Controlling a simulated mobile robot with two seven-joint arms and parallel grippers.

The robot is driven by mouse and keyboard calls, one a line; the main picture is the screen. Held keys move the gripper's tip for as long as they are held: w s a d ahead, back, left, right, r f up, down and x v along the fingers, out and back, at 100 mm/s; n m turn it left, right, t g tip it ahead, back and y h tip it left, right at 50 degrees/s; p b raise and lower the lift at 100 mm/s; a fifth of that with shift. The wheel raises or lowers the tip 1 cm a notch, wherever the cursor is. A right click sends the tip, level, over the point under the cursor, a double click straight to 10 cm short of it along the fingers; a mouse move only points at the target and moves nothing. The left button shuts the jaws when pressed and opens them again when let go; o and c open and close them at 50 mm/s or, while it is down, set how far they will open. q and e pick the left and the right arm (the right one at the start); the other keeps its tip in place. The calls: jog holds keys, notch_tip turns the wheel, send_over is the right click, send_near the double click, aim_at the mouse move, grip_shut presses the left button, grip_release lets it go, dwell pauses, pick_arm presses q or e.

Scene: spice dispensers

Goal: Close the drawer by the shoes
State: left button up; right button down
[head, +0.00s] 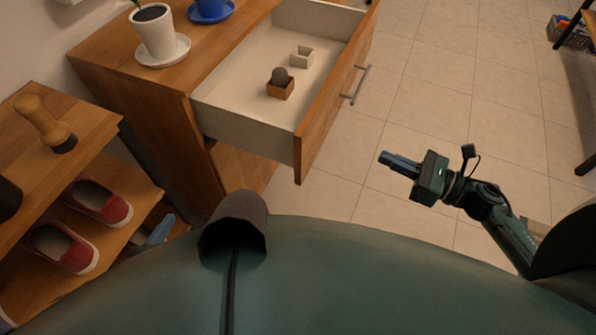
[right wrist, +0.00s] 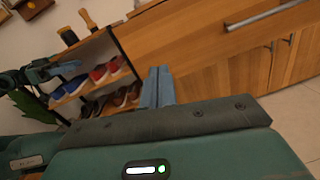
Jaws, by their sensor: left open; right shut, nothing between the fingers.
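The drawer (head: 245,118) by the shoe rack is pulled out of the wooden cabinet (head: 120,85) in the head view. Its wooden front (head: 325,110) carries a metal handle (head: 356,86). Red shoes (head: 97,202) stand on the rack at the left, also seen in the right wrist view (right wrist: 100,75). My right gripper (head: 384,158) is shut and empty, to the right of the drawer front and apart from it. Its blue fingers (right wrist: 157,87) show in the right wrist view. My left gripper (right wrist: 40,70) appears open at that view's left, outside the head view.
Inside the drawer are a small wooden box (head: 280,91) with a round grey item and a small white box (head: 301,57). A potted plant (head: 154,32) and blue saucer (head: 209,14) stand on the cabinet. Tiled floor (head: 440,95) is clear.

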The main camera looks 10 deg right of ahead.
jog(key=f+n+g, duration=0.1)
jog(key=n, duration=0.1)
pick_arm(q)
jog(key=shift+s+a+r+n+y+p, duration=0.3)
jog(key=shift+s+a+r+p, duration=0.2)
jog(key=shift+a+r, duration=0.1)
pick_arm(e)
jog(key=n, duration=0.1)
send_near(314, 139)
jog(key=shift+g+y, duration=0.3)
jog(key=x, duration=0.6)
jog(key=shift+w+a, duration=0.25)
jog(key=shift+w, duration=0.15)
pick_arm(q)
jog(key=shift+f, duration=0.1)
